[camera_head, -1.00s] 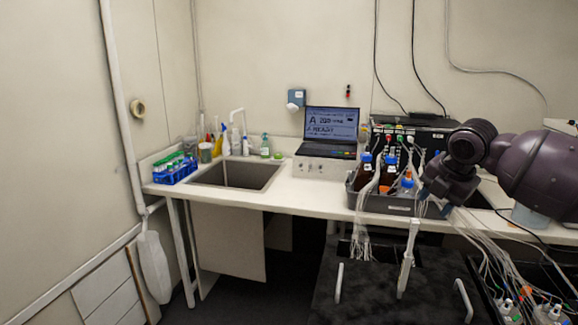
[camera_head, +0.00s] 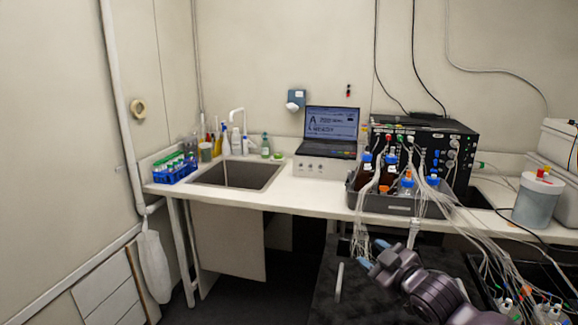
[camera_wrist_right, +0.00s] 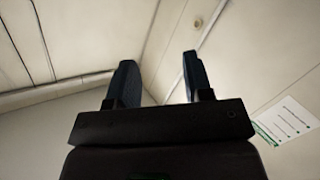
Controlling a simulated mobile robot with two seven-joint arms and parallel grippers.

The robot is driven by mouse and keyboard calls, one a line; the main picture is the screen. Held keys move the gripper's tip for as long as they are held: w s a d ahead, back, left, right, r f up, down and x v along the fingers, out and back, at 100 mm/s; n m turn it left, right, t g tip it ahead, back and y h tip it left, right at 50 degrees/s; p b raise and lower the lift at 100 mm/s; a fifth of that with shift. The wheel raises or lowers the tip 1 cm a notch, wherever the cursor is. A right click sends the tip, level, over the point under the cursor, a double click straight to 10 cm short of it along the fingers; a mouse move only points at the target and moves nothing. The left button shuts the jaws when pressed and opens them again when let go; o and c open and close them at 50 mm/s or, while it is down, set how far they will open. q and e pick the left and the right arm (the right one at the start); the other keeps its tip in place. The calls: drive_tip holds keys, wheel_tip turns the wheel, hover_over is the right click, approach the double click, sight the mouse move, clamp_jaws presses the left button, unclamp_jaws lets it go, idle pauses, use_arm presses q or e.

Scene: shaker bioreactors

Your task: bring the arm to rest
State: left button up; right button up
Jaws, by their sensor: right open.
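My right gripper (camera_head: 373,254) is low at the lower right of the head view, in front of the bench and over the dark surface below it. Its blue-tipped fingers point up and to the left. In the right wrist view the two fingers of this gripper (camera_wrist_right: 160,80) stand apart with nothing between them. My right arm (camera_head: 435,295) comes in from the bottom right edge. My left arm and gripper are not in view.
A grey tray of bottles (camera_head: 385,205) with hanging tubes stands on the bench (camera_head: 310,197) above the gripper. A black box (camera_head: 455,150), a laptop (camera_head: 332,125), a sink (camera_head: 238,174) and a blue rack (camera_head: 174,174) are also there. Tubes hang close to the arm at right.

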drive_tip(key=s+d+f+m+g+h, duration=0.1)
drive_tip(key=s+d+f+m+h, duration=0.1)
drive_tip(key=s+f, duration=0.7)
drive_tip(key=s+d+f+m+g+h, duration=0.1)
drive_tip(key=s+d+f+m, duration=0.3)
drive_tip(key=s+f, duration=0.5)
drive_tip(key=s+d+f+m+g+h, duration=0.1)
drive_tip(key=s+d+f+m+h, duration=0.1)
drive_tip(key=s+f, duration=0.7)
drive_tip(key=s+m+h, duration=0.1)
drive_tip(key=s+m, duration=0.1)
drive_tip(key=s, duration=0.2)
drive_tip(key=shift+d+f+h, duration=0.35)
drive_tip(key=shift+d+h, duration=0.05)
